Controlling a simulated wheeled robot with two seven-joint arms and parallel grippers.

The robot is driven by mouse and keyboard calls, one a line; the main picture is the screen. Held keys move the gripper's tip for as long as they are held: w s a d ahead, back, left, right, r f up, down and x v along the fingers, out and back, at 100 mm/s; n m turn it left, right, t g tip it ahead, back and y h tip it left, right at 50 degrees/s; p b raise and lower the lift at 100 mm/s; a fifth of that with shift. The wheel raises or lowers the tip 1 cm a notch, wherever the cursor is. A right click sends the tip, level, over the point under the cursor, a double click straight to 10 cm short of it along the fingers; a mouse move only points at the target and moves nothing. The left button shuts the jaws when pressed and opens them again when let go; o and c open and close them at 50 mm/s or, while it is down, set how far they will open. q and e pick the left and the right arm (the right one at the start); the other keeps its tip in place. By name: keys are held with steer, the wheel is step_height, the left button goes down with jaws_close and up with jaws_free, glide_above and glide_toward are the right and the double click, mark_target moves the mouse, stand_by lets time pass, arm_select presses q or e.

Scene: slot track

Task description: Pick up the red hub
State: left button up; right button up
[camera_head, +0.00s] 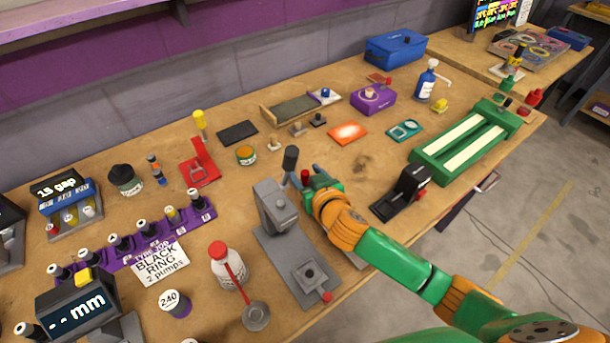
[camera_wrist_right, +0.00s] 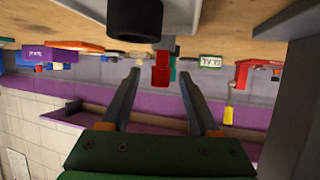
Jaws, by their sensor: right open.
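The small red hub (camera_head: 305,176) stands beside the grey press, close to my right gripper's fingers. It also shows in the wrist view as a red block (camera_wrist_right: 160,68) in line with the gap between the fingertips. My right gripper (camera_head: 302,180) is open, with its arm coming in from the lower right. In the wrist view, which is upside down, the two fingers (camera_wrist_right: 160,75) lie on either side of the hub with visible gaps. I cannot tell how far the hub reaches between them. My left gripper is not in view.
The grey press (camera_head: 273,207) with a black-ended handle (camera_head: 291,157) stands just left of the gripper. A black tool (camera_head: 403,192) lies to the right, near the green track (camera_head: 428,158). A white bottle (camera_head: 225,268) stands in front. The bench behind the gripper has some free room.

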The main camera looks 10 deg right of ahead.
steer(key=shift+w+a+f, duration=0.1)
steer(key=shift+w+f, duration=0.15)
steer(key=shift+w, duration=0.1)
steer(key=shift+s+r, duration=0.15)
steer(key=c, duration=0.4)
jaws_close()
